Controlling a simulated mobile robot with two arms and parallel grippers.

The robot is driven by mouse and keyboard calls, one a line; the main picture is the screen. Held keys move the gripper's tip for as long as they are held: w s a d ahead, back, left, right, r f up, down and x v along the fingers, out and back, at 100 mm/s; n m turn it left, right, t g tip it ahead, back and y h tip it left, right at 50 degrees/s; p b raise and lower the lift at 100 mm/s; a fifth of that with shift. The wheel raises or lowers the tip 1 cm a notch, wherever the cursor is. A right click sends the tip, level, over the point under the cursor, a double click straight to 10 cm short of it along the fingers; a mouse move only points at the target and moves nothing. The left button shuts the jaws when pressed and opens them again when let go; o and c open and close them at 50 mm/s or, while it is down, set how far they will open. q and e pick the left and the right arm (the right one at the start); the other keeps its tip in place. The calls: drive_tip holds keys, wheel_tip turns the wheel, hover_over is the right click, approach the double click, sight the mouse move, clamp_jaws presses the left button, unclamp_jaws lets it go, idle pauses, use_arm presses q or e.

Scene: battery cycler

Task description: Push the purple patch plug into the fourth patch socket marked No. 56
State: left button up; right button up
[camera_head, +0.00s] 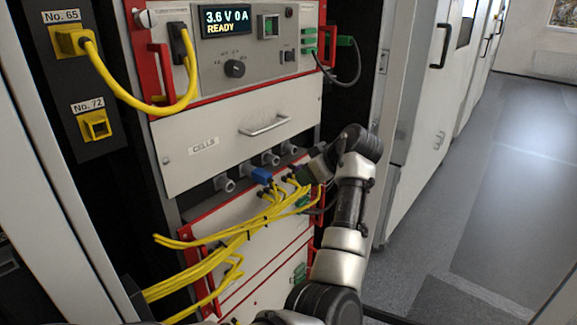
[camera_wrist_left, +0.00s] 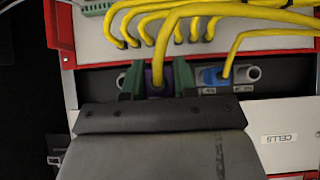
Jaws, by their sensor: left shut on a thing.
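My left gripper (camera_head: 306,168) is at the right end of the row of grey patch sockets (camera_head: 225,184) below the CELLS drawer. In the left wrist view, its green-tipped fingers (camera_wrist_left: 157,80) are shut on the purple patch plug (camera_wrist_left: 157,77), which has a yellow cable. The head view does not show the plug clearly. Grey socket metal (camera_wrist_left: 121,80) shows beside the fingers in the wrist view. The No. 56 mark is not readable, and I cannot tell whether the plug is inside a socket. My right gripper is not in view.
A blue plug (camera_head: 262,176) sits in the socket row, left of my gripper. Several yellow cables (camera_head: 230,245) hang across the lower red-edged units. The CELLS drawer (camera_head: 240,135) has a protruding handle. Open floor (camera_head: 510,200) lies to the right.

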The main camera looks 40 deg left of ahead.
use_arm(q)
drive_tip(key=w+d+p, duration=0.4)
drive_tip(key=w+p, duration=0.2)
drive_tip(key=w, duration=0.1)
drive_tip(key=a, duration=0.6)
drive_tip(key=shift+w, duration=0.15)
drive_tip(key=shift+b, duration=0.35)
idle(1.2)
drive_tip(key=shift+w+a+b, duration=0.15)
drive_tip(key=shift+a+b, duration=0.35)
drive_tip(key=shift+a, duration=1.5)
idle(1.9)
drive_tip(key=o, duration=0.8)
drive_tip(key=shift+d, duration=0.1)
